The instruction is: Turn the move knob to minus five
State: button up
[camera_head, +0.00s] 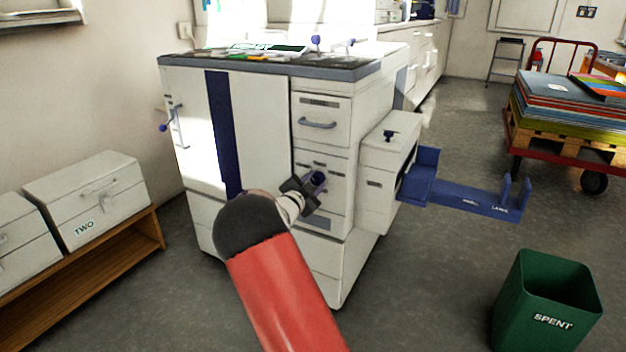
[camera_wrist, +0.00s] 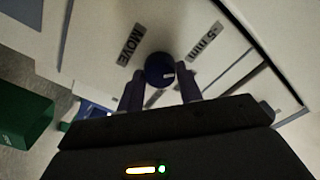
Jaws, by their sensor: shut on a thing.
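The move knob (camera_wrist: 158,66) is round and dark blue, on the white panel of the cabinet. In the wrist view it sits between the two fingers of my gripper (camera_wrist: 160,86), which is shut on it. A short pale mark shows on the lower right part of the knob's face. The label MOVE (camera_wrist: 130,45) is at the knob's upper left and the label -5 mm (camera_wrist: 205,44) at its upper right. In the head view my gripper (camera_head: 309,188) is at the cabinet front, with the knob (camera_head: 318,178) partly hidden by it.
The white cabinet (camera_head: 270,110) has a drawer (camera_head: 321,122) above the knob. A side box (camera_head: 385,165) with a blue tray (camera_head: 465,196) juts out right. A green SPENT bin (camera_head: 545,305) stands front right, and white boxes (camera_head: 95,190) sit on a wooden shelf at left.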

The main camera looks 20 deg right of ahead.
jog(key=shift+n+p, duration=0.55)
jog(key=shift+n, duration=0.55)
jog(key=o, duration=1)
jog(key=v, duration=0.7)
jog(key=shift+s+a+b, duration=0.25)
jog(key=shift+a+b, duration=0.05)
jog(key=shift+a, duration=0.05)
